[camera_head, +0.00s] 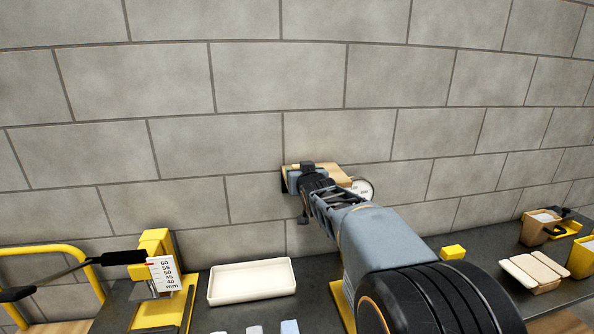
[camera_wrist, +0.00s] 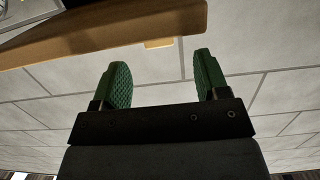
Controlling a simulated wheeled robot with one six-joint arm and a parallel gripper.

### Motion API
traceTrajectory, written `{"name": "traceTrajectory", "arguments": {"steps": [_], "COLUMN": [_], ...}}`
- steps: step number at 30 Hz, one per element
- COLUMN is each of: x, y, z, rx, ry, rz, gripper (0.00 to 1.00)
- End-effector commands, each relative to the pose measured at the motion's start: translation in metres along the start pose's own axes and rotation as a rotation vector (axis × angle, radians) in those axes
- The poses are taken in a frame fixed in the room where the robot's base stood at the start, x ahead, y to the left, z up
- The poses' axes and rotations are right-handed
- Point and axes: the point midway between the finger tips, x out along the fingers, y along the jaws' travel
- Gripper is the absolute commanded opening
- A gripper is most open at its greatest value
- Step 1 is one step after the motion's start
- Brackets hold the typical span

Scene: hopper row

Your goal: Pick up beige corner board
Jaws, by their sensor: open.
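My gripper (camera_head: 303,178) is raised in front of the block wall, beside a tan wooden board (camera_head: 335,175) with a round dial. In the wrist view my gripper (camera_wrist: 160,70) is open, with two green textured pads apart and nothing between them. The brown board edge (camera_wrist: 105,35) crosses the upper left there, beyond the fingertips, with a small lighter tab (camera_wrist: 158,43) below it. Several beige flat pieces (camera_head: 535,267) lie on the bench at the right, away from my gripper. I cannot tell which beige thing is the corner board.
An empty cream tray (camera_head: 252,297) sits on the dark bench. A yellow stand with a millimetre scale (camera_head: 164,272) is at its left. A yellow block (camera_head: 453,252), a tan bin (camera_head: 540,230) and a yellow container (camera_head: 582,258) are at the right. My arm hides the bench's middle.

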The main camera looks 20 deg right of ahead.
Motion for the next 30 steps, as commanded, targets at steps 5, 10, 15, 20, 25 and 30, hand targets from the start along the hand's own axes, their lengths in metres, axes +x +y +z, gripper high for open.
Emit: {"name": "traceTrajectory", "arguments": {"steps": [5,10,15,20,25,30], "x": [0.015,0.024,0.046,0.063,0.069,0.069], "y": [-0.001,0.0,0.001,0.001,0.001,0.001], "z": [0.0,-0.001,-0.002,-0.001,0.0,0.001], "rx": [0.001,0.0,0.001,0.001,0.0,0.0], "ry": [-0.002,-0.002,-0.004,-0.003,-0.001,-0.001], "rz": [-0.001,-0.002,-0.002,-0.002,-0.002,-0.001], "gripper": [0.68,0.68,0.68,0.68,0.68,0.68]}}
